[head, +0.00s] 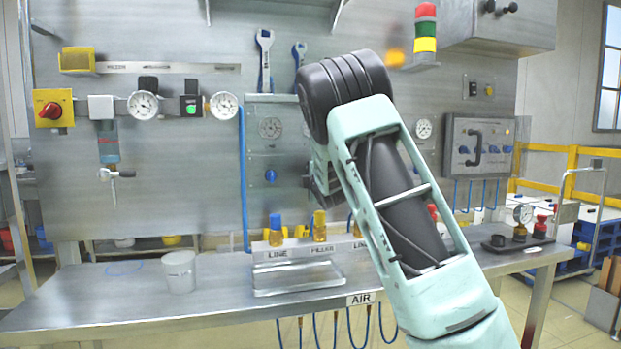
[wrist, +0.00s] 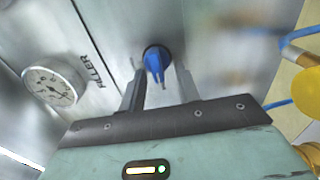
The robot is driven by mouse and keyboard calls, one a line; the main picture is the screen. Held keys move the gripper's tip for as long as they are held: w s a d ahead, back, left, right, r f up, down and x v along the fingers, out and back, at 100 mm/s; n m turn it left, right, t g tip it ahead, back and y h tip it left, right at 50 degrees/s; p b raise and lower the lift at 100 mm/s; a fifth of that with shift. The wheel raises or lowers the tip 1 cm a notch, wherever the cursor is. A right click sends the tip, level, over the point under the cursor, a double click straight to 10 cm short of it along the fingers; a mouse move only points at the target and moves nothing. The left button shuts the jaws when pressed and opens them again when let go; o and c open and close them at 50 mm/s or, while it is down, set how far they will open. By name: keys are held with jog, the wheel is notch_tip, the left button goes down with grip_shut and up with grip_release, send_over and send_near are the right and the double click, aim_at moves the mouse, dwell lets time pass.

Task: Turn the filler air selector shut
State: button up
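The selector is a blue knob (wrist: 154,62) on a metal panel, seen in the wrist view beside the word FILLER. Its handle points roughly down the picture, toward my gripper. My gripper (wrist: 159,76) is open, with one dark finger on each side of the knob. I cannot tell whether either finger touches it. In the head view my gripper (head: 325,192) is at the wall panel, mostly behind my own arm, which hides this knob. A round gauge (wrist: 52,88) sits to the left of the lettering in the wrist view.
A yellow rounded part (wrist: 306,92) is at the wrist view's right edge. A white cup (head: 179,271) stands left.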

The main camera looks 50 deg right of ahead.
jog(key=v, duration=1.7)
jog(key=shift+s+b, duration=0.2)
jog(key=shift+b, duration=0.15)
